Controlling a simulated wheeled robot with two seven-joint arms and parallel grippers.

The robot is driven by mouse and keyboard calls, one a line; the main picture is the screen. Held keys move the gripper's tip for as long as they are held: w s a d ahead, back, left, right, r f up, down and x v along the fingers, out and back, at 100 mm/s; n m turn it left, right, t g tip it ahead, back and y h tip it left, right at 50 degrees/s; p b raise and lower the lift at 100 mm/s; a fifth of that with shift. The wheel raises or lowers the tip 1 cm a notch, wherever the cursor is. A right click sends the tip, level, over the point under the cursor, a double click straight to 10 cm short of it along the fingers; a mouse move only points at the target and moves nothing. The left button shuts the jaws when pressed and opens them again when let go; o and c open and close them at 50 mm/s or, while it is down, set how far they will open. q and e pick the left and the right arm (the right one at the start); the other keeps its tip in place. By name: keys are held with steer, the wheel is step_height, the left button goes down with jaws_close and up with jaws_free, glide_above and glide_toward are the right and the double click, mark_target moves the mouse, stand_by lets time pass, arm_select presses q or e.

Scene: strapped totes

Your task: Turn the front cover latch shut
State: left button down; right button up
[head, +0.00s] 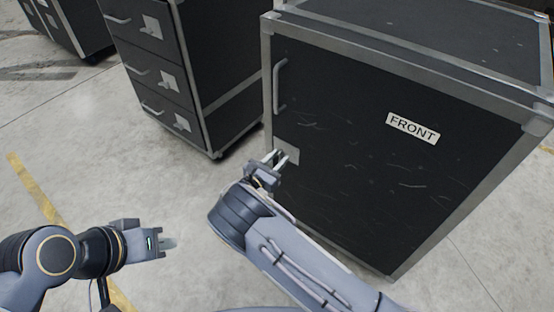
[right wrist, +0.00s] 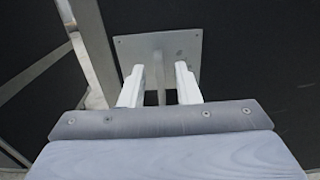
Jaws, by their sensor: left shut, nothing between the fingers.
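The black case (head: 350,170) with a metal frame has a FRONT label (head: 412,128) on its front cover. A metal latch plate (head: 291,151) sits near the cover's left edge, below a bar handle (head: 280,86). In the right wrist view the latch plate (right wrist: 190,45) carries a thin latch lever (right wrist: 160,72), upright in the picture. My right gripper (head: 285,157) is at the latch; its two fingers (right wrist: 159,85) are open on either side of the lever, with a gap visible on both sides. My left gripper (head: 170,243) is shut and empty over the floor.
A black drawer cabinet (head: 215,60) with several handles and latch plates stands left of the case. Another dark cabinet (head: 75,25) is at the upper left. The concrete floor (head: 110,170) between my left arm and the cabinets is clear.

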jaws_close()
